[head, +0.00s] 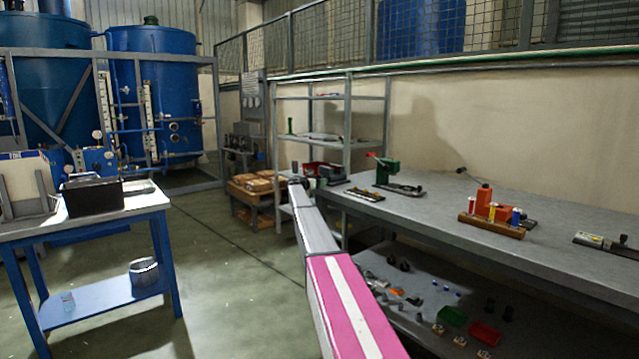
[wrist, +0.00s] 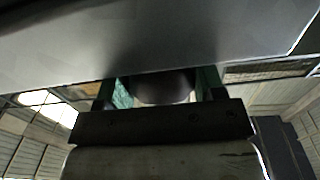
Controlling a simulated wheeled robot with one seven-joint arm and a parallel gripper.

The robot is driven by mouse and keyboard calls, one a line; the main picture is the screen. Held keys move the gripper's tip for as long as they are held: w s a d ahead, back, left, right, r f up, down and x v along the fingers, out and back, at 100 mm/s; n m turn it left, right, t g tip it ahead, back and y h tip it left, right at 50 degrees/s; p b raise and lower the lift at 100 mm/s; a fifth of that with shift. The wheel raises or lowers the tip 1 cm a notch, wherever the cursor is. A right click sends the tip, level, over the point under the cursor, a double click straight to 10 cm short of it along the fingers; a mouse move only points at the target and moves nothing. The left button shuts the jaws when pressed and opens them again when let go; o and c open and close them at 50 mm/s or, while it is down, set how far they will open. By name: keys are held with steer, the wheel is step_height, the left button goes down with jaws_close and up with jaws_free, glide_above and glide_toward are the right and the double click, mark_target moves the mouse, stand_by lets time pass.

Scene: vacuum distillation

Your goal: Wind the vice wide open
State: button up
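I cannot pick out the vice with certainty. A green device with a red top (head: 382,172) stands on the grey workbench, and a low grey item (head: 603,243) lies at the bench's right end; either is too small to name surely. My arm reaches away from the head camera, and its far end (head: 298,182) is small and dark near the bench's left end. In the wrist view, my gripper (wrist: 163,88) shows as a dark bar with two green-edged fingers. A dark rounded thing lies between or behind them. Whether they touch it is unclear.
The workbench (head: 440,208) also carries an orange tool block (head: 484,200). Small parts and bins lie on its lower shelf. A blue table (head: 140,208) with a black box (head: 92,195) stands left. Open floor (head: 225,270) lies between. A grey slab (wrist: 130,40) crosses the wrist view's top.

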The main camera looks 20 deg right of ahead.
steer(key=n, duration=0.4)
steer(key=shift+s+n, duration=0.1)
steer(key=shift+n, duration=0.2)
steer(key=shift+f, duration=0.15)
